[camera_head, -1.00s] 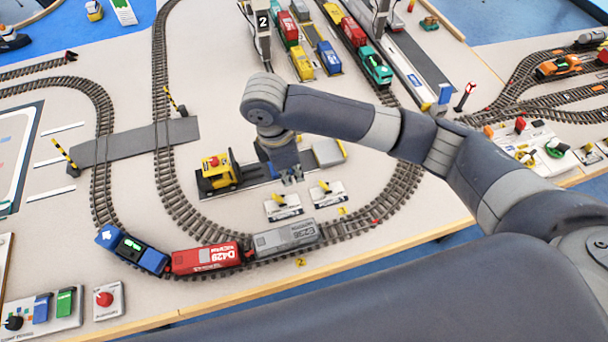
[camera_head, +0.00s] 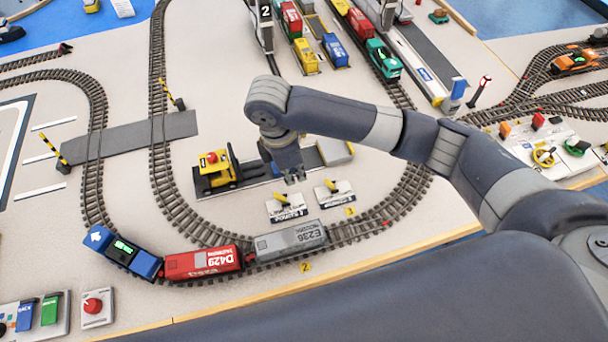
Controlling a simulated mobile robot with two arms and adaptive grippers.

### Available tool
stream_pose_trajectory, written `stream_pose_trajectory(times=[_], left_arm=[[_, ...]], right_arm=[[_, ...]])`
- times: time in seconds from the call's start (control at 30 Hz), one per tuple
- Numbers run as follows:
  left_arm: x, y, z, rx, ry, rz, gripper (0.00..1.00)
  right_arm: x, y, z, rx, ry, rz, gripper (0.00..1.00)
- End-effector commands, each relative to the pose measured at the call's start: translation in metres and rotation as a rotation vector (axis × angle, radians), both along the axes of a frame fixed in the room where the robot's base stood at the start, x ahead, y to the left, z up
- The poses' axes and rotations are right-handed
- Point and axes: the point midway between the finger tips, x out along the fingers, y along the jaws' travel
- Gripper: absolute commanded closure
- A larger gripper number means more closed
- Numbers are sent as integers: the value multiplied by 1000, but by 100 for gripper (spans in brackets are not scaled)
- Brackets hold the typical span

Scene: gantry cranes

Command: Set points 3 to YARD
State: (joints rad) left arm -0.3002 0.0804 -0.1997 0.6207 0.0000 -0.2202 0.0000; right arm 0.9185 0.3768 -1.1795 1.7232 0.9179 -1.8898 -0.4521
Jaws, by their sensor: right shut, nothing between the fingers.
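Two small white lever plates stand side by side inside the curve of track: a left plate (camera_head: 287,212) and a right plate (camera_head: 334,197), each with a yellow lever. Their printed labels are too small to read. A yellow tag reading 3 (camera_head: 350,211) lies to the right, by the track. Another tag reading 2 (camera_head: 305,267) lies in front of the track. My right gripper (camera_head: 293,179) points down, shut and empty, just behind the left plate in the picture. I cannot tell its height above the board. My left gripper is not in view.
A blue engine (camera_head: 132,255), red wagon (camera_head: 202,263) and grey wagon (camera_head: 290,241) stand on the front curve. A yellow forklift (camera_head: 214,171) stands left of my gripper. A gantry leg (camera_head: 264,25) rises behind. A red-button box (camera_head: 97,306) sits front left.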

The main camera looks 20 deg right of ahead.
Motion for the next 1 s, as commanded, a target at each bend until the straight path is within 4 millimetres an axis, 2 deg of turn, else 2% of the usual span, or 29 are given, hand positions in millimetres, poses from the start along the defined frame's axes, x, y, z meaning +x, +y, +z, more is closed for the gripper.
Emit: stream_pose_trajectory(times=[0.43, 0.5, 0.7, 1.0], left_arm=[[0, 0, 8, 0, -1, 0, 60], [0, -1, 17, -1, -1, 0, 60], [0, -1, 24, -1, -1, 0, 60], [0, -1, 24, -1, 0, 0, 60]], right_arm=[[-1, -15, -89, -4, 4, -2, 100], [2, -27, -78, -3, -3, -4, 100], [1, -46, -70, -2, 0, -1, 100], [1, -49, -69, -1, -1, 0, 100]])
